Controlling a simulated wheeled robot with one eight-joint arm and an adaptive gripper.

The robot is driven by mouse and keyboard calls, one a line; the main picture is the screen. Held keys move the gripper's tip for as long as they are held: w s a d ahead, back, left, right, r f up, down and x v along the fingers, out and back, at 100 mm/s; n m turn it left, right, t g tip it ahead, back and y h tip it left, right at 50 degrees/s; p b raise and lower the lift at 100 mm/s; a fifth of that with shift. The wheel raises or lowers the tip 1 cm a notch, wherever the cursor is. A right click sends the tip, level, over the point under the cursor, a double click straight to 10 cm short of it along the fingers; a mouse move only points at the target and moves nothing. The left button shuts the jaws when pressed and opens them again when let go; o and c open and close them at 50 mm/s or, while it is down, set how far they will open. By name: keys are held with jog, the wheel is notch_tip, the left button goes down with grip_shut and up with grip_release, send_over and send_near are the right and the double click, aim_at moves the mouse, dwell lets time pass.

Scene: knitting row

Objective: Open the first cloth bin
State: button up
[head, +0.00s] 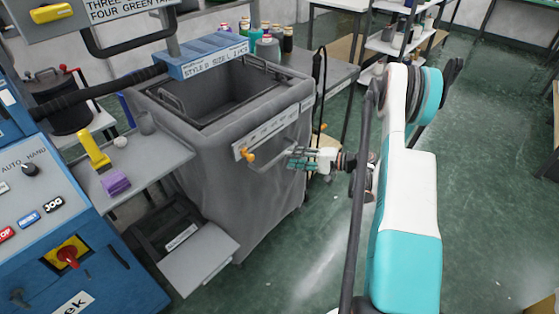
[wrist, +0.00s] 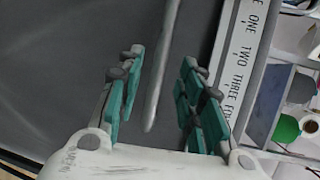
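A grey cloth bin (head: 226,190) stands in the middle of the head view. Its top shows a dark recessed interior with a thin rail along the left rim. A pale label strip (head: 272,131) with an orange knob (head: 248,156) is on its near right side, with a grey bar handle (head: 277,166) beside it. My gripper (head: 297,158) is at the handle's right end. In the wrist view my gripper (wrist: 160,70) is open, its teal-padded fingers apart. The grey bar (wrist: 162,70) shows in the gap between them; contact is not visible. The label strip (wrist: 235,60) lies to the right.
A blue control panel (head: 40,210) and a grey shelf with a yellow tool (head: 93,150) and purple block (head: 115,182) stand left. A blue rack (head: 203,57) sits at the bin's back edge. Bottles and shelving (head: 400,40) are behind. Green floor (head: 480,150) is clear at right.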

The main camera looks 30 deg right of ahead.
aim_at(282, 157)
jog(key=b+x, duration=0.1)
jog(key=x, duration=0.5)
grip_shut()
